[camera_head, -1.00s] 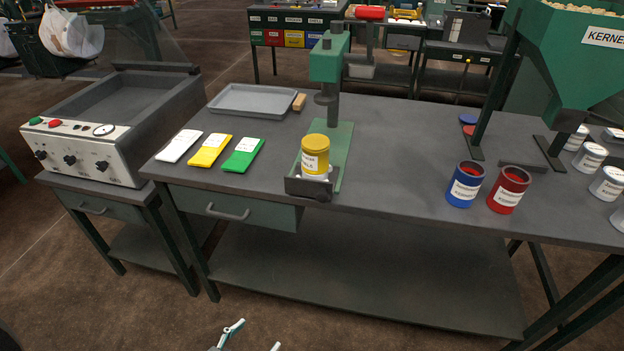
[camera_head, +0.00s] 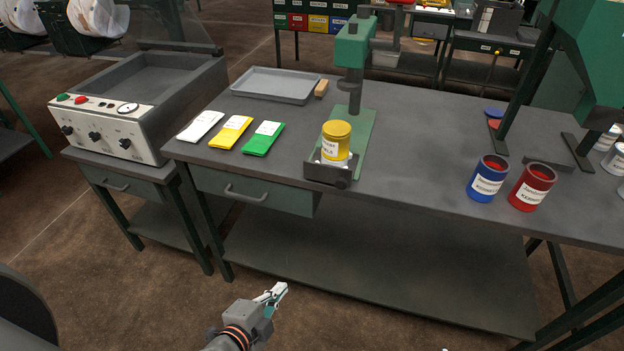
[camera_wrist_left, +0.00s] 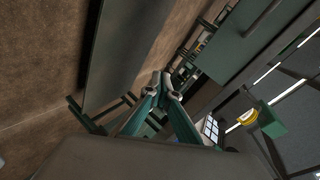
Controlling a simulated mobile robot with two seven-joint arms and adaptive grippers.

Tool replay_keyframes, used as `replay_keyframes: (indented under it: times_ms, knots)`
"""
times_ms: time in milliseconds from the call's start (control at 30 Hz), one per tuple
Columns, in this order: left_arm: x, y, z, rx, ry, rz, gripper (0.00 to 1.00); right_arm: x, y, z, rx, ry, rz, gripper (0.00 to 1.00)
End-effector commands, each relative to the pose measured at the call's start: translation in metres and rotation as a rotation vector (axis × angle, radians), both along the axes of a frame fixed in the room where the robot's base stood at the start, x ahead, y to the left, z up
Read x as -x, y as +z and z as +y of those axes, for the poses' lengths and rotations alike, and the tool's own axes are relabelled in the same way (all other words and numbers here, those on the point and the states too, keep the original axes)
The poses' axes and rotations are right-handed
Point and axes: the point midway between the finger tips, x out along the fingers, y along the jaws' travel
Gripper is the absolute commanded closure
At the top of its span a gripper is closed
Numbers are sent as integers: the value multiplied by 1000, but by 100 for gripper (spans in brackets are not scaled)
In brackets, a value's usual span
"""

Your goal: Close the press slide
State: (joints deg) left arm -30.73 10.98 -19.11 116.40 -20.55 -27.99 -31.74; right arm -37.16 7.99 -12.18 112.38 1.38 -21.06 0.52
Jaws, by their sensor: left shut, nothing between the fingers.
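The green press (camera_head: 354,50) stands on the workbench, with its green base plate (camera_head: 362,135) running to the front edge. Its dark grey slide (camera_head: 330,175) is at the front end of the base, out in front of the press head. A yellow can (camera_head: 336,145) with a white label stands upright on the slide. My left gripper (camera_head: 279,290) is low in front of the bench, shut and empty, apart from the slide. Its closed fingers show in the left wrist view (camera_wrist_left: 162,84), with the yellow can (camera_wrist_left: 249,116) to their right. My right gripper is not in view.
White, yellow and green packets (camera_head: 231,132) lie left of the press, before a grey tray (camera_head: 276,84). Blue (camera_head: 487,179) and red (camera_head: 531,188) cans stand on the right. A drawer handle (camera_head: 243,194) sticks out below the bench top. Floor space in front is clear.

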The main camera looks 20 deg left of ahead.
Motion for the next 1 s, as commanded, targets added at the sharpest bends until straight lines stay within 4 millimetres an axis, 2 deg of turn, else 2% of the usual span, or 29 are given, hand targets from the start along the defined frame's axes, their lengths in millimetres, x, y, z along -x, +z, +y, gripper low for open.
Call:
replay_keyframes:
  times_ms: [100, 300, 400, 500, 600, 767, 1000]
  knots:
    - [-26, 40, -5, -440, -176, -161, 100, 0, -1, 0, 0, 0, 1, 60]
    - [-57, 114, -11, -1190, -351, -392, 100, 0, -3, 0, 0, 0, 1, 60]
    - [-65, 147, -13, -1487, -376, -462, 100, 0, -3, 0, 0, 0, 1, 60]
    - [-68, 170, -15, -1694, -379, -500, 100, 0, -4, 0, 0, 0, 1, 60]
    - [-70, 183, -15, -1805, -376, -513, 100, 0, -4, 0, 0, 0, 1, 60]
    - [-80, 188, -16, -1846, -372, -517, 100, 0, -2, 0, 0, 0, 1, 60]
    - [-121, 189, -18, -1841, -371, -519, 100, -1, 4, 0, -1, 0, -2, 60]
